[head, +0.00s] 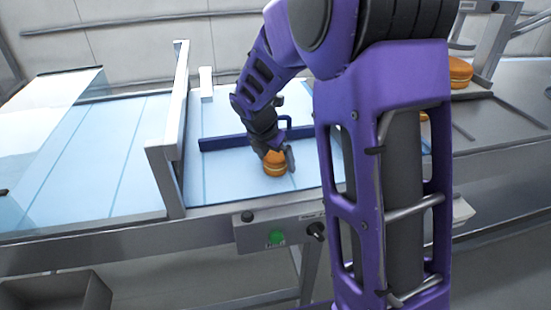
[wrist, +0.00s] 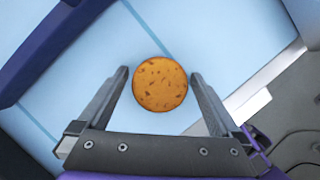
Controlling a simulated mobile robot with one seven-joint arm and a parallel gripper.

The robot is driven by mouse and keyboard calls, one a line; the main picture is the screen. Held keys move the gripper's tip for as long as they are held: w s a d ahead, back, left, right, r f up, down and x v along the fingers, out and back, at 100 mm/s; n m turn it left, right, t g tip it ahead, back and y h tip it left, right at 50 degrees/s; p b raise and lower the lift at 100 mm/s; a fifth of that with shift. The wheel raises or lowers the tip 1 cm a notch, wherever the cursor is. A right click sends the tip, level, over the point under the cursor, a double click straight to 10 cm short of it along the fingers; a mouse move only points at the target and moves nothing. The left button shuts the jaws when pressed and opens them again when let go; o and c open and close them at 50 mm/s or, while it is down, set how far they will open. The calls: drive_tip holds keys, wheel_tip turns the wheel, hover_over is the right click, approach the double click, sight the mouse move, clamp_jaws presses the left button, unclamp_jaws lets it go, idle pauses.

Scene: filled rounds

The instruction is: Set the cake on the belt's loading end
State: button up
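The cake (head: 274,168), a round orange-brown sandwich with a pale filling layer, sits upright on the light blue belt (head: 225,180), near the belt's front edge. In the wrist view the cake (wrist: 160,84) shows its speckled round top. My gripper (head: 274,152) is low over it. In the wrist view my gripper (wrist: 160,74) is open, with one finger on each side of the cake and a narrow gap of blue showing at both sides. My gripper partly hides the cake in the head view.
A dark blue bar (head: 215,143) crosses the belt behind the cake. A metal frame (head: 172,150) stands to the left. A control box with a green button (head: 277,238) is on the front.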

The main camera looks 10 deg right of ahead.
drive_tip(key=shift+r, duration=0.1)
drive_tip(key=shift+r, duration=0.35)
drive_tip(key=p+v, duration=0.2)
drive_tip(key=v, duration=0.9)
drive_tip(key=shift+s+a+r, duration=0.15)
